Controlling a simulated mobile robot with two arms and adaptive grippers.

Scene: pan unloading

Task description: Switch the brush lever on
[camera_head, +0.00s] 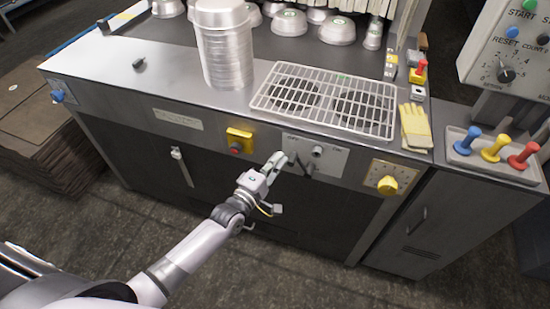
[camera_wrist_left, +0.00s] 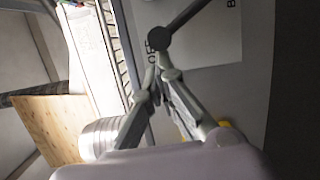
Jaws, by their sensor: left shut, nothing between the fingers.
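The brush lever shows in the left wrist view as a dark bar with a round black knob (camera_wrist_left: 158,39), beside lettering that looks like OFF. In the head view its light panel (camera_head: 334,161) is on the front of the steel machine, with a round hub (camera_head: 318,151) near its middle. My left gripper (camera_head: 284,160) is shut and empty at the panel's left side. In the left wrist view its fingertips (camera_wrist_left: 157,80) are close below the knob; I cannot tell whether they touch it. My right gripper is not in view.
On the machine front, a yellow box with a red button (camera_head: 236,149) is left of the lever panel and a yellow rotary knob (camera_head: 388,185) is right. Above are a wire rack (camera_head: 325,98), stacked pans (camera_head: 224,45) and gloves (camera_head: 415,126). Coloured levers (camera_head: 494,148) stand far right.

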